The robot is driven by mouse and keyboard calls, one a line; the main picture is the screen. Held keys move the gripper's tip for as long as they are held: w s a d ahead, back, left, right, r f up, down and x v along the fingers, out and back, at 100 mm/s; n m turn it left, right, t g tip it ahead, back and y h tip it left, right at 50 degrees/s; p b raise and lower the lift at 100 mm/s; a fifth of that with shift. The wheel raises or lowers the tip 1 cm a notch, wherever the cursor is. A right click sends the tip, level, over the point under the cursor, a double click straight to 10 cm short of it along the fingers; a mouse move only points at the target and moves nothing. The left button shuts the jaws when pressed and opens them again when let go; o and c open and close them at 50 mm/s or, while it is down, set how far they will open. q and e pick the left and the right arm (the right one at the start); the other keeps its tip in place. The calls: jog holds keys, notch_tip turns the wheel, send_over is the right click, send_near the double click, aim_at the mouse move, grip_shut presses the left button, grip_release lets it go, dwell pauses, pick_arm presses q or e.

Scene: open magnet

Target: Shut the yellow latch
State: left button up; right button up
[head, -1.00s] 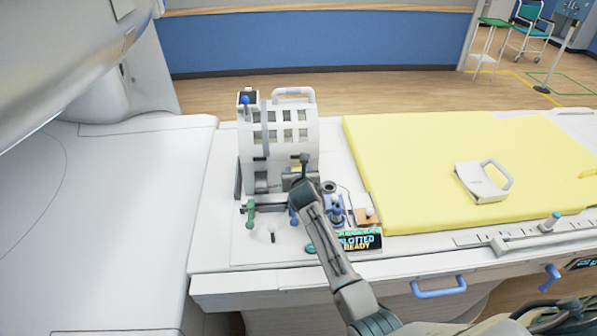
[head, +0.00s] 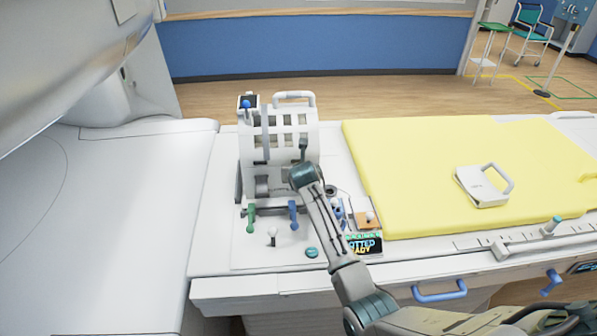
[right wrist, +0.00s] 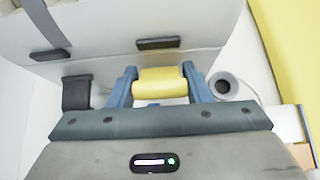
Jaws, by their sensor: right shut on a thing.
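The yellow latch (right wrist: 160,82) is at the lower front of a white slotted housing (head: 285,125), which stands on the white table. In the right wrist view it lies between the two blue fingers of my right gripper (right wrist: 160,88), which is shut on it. In the head view my right gripper (head: 303,150) is at the housing's lower right front, and my wrist hides the latch there. My left gripper is not in view.
A green lever (head: 251,217) and a blue lever (head: 293,214) stand in front of the housing. A lit display (head: 364,246) is right of my forearm. A yellow pad (head: 420,160) with a white handled piece (head: 482,187) covers the table at right.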

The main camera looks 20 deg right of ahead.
jog(key=o, duration=1.3)
jog(key=shift+b+v, duration=1.7)
jog(key=shift+v, duration=3.7)
